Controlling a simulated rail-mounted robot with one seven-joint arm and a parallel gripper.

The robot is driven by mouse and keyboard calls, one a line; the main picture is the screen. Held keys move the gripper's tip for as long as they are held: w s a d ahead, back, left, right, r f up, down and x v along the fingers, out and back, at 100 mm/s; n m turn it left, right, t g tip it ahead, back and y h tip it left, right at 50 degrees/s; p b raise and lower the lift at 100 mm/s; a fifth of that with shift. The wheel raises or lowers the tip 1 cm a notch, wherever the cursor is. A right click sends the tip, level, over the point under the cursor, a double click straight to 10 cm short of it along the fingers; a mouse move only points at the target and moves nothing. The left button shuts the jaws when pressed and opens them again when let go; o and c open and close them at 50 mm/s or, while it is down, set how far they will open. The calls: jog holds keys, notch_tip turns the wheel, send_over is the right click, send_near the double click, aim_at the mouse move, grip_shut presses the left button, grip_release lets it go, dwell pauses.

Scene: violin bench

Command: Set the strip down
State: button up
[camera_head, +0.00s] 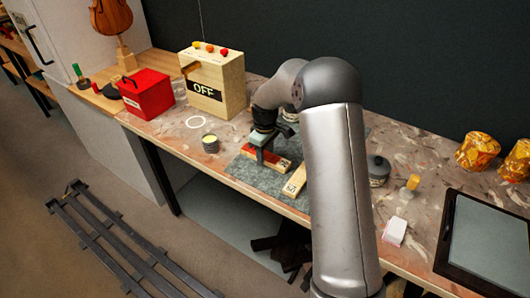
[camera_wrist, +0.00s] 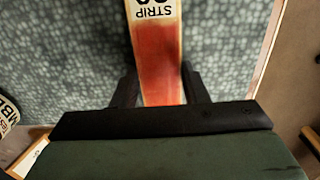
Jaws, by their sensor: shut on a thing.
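A red strip with a white label reading "STRIP" (camera_wrist: 157,55) runs between the two fingers of my gripper (camera_wrist: 158,88) in the wrist view. It also shows in the head view (camera_head: 277,161), over the grey-green mat (camera_head: 240,172). My gripper (camera_head: 260,155) is shut on the strip, with its fingers pointing down. Whether the strip touches the mat or hangs just above it, I cannot tell. A pale wooden block with a label (camera_head: 295,181) lies on the mat to the right of the strip.
A round tin (camera_head: 210,143) and a white ring (camera_head: 197,123) are left of the mat. A red box (camera_head: 147,94) and a wooden box marked "OFF" (camera_head: 212,82) stand behind. Right of my arm are a dark round container (camera_head: 378,170), a white block (camera_head: 395,231) and a tablet (camera_head: 490,245).

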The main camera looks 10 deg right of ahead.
aim_at(265, 156)
jog(key=o, duration=1)
notch_tip(265, 156, up, 12)
jog(key=s+m, duration=0.9)
jog(key=s, duration=2.6)
jog(key=shift+s+a+f, duration=0.15)
jog(key=shift+s+a, duration=0.05)
notch_tip(265, 156, up, 4)
jog(key=p, duration=0.3)
jog(key=shift+a+f+p, duration=0.15)
jog(key=shift+p, duration=0.25)
